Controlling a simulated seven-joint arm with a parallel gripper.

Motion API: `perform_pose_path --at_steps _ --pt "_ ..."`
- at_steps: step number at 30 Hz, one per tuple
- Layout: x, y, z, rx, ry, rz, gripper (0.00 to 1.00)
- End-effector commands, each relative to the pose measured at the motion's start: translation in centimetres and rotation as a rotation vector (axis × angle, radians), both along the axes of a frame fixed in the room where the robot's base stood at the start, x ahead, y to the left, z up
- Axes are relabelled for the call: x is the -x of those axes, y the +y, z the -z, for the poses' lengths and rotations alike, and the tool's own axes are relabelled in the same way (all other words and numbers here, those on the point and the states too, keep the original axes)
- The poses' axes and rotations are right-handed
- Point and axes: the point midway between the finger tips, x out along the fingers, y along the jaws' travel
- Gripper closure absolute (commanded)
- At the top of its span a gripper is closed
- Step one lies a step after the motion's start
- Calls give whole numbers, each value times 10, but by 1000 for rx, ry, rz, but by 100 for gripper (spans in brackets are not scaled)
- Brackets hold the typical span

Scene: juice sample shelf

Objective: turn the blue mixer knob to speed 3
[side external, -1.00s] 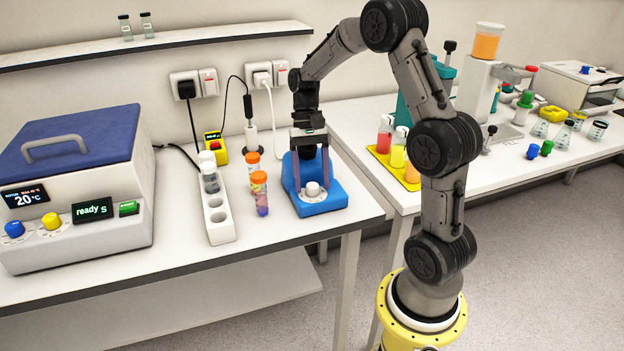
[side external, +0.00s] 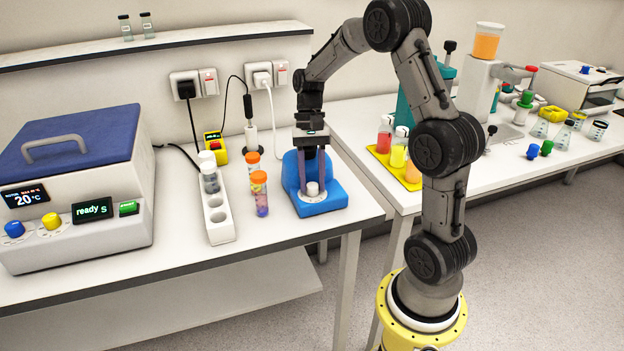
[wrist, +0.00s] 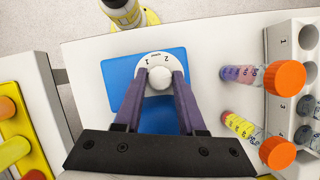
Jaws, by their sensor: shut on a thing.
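The blue mixer (side external: 324,198) stands near the right end of the left table. Its white knob (side external: 312,189) sits on a white numbered dial at the front of the base. In the wrist view the knob (wrist: 160,78) is between the fingers of my gripper (wrist: 160,80). The purple fingers are shut on the knob from both sides. The numbers 1 and 2 show on the dial (wrist: 150,60); the rest of the dial is hidden by the fingers and knob. My gripper (side external: 314,186) also reaches down onto the knob in the side view.
Two orange-capped tubes (side external: 259,178) stand left of the mixer. A white rack (side external: 219,220) is further left, then a blue-lidded water bath (side external: 75,140). A yellow tray of bottles (side external: 380,157) is on the right table.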

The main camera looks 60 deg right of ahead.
Motion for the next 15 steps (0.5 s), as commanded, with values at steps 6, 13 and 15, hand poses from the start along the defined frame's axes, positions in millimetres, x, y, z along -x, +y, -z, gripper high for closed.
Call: perform_pose_path --at_steps 6,13,15 --pt "1 -1 0 0 0 158 100" --pt "1 -1 0 1 1 162 100" --pt "1 -1 0 0 1 161 54"
